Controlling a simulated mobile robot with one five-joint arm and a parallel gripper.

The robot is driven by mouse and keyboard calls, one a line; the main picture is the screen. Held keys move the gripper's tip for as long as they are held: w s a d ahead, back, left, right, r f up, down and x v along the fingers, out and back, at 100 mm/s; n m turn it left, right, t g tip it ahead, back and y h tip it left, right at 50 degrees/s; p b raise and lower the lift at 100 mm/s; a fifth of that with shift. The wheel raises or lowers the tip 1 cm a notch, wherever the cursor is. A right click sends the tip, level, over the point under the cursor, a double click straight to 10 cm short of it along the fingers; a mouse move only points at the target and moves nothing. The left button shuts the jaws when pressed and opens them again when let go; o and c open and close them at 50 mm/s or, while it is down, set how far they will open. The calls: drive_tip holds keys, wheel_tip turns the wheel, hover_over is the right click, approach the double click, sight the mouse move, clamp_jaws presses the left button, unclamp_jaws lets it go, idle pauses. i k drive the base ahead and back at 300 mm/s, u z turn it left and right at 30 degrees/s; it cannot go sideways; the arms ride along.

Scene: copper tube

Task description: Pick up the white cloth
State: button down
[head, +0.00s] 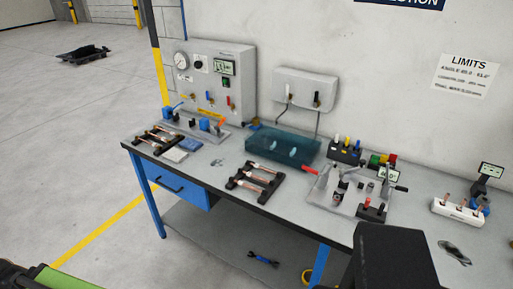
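A small pale, flat, folded-looking piece (174,155) lies near the front left of the workbench (222,168). It could be the white cloth, but it is too small to be sure. A blue flat item lies right beside it, on its right. No gripper fingers show in the head view, so I cannot tell where my gripper is relative to the pale piece. A dark block at the bottom right hides part of the bench front.
Racks with copper tubes (255,179) stand left and centre on the bench. Behind them are a gauge panel (217,78) and a teal translucent tank (282,147). A bending fixture (350,190) and a white tube holder (457,212) stand right. The floor at left is mostly clear.

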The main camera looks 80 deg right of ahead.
sight(175, 155)
drive_tip(key=u, duration=0.05)
drive_tip(key=i, duration=1.6)
drive_tip(key=z, duration=3.45)
drive_tip(key=k, duration=1)
drive_tip(key=u, duration=0.05)
drive_tip(key=i, duration=1.15)
drive_tip(key=z, duration=0.05)
